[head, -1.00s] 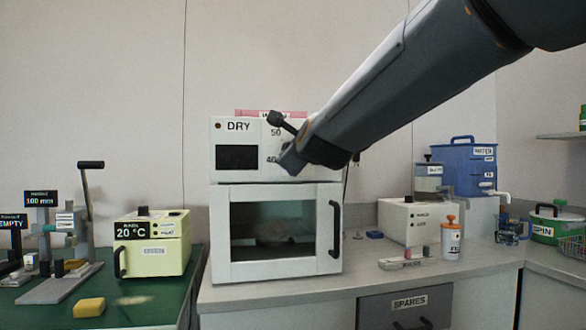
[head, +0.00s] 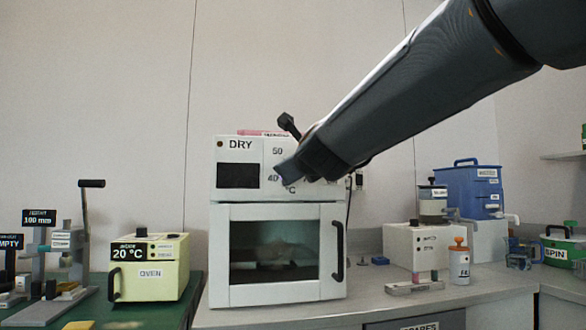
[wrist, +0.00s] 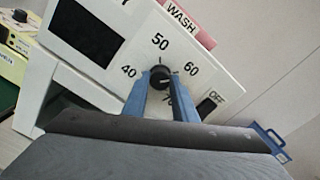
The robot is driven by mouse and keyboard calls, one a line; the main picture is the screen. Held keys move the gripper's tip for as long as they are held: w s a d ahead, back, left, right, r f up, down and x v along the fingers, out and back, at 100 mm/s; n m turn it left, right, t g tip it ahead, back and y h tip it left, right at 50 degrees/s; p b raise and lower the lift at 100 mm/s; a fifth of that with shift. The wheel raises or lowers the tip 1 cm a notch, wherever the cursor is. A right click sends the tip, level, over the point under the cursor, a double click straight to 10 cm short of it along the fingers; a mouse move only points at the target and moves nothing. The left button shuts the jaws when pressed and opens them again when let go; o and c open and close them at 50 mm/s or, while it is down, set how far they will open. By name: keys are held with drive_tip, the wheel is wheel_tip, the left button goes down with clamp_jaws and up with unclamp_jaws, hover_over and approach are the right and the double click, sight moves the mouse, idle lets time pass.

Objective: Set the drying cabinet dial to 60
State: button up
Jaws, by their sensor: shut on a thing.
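The drying cabinet (head: 222,260) is a white box marked DRY, with a dark display and a closed glass door. A small tick shows above the knob towards 50; I cannot read the dial's own pointer surely. In the head view my arm hides the dial and part of the numbers.
A pink WASH box (wrist: 183,20) lies on top of the cabinet. A yellow oven (head: 150,285) reading 20 °C stands to the left. A pale box (head: 412,248), an orange-topped bottle (head: 459,265) and a blue container (head: 470,187) stand to the right.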

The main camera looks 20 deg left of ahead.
drive_tip(key=shift+a+f, duration=0.15)
drive_tip(key=shift+f, duration=0.05)
drive_tip(key=o, duration=0.9)
drive_tip(key=shift+s, duration=0.1)
drive_tip(key=shift+o, duration=0.7)
drive_tip(key=shift+r, duration=0.1)
drive_tip(key=v, duration=0.7)
drive_tip(key=shift+s+d, duration=0.25)
drive_tip(key=shift+d, duration=0.05)
